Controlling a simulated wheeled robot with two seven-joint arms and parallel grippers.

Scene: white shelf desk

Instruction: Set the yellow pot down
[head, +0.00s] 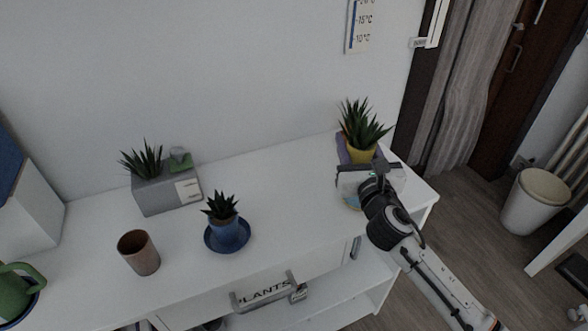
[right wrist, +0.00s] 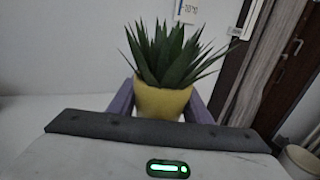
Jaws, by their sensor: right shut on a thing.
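The yellow pot (head: 361,154) holds a spiky green plant and is at the right end of the white desk, near the wall. My right gripper (head: 357,158) reaches it from the front and is shut on it. In the right wrist view the yellow pot (right wrist: 163,101) sits upright between two purple fingers (right wrist: 163,103). The pot's base is hidden behind my gripper, so I cannot tell whether it touches the desk. My left gripper is not in view.
A blue pot (head: 228,232) stands on a blue saucer at the desk's middle. A brown cup (head: 138,252), a grey planter box (head: 166,193) and a green watering can (head: 18,290) are to the left. The desktop between the blue and yellow pots is clear.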

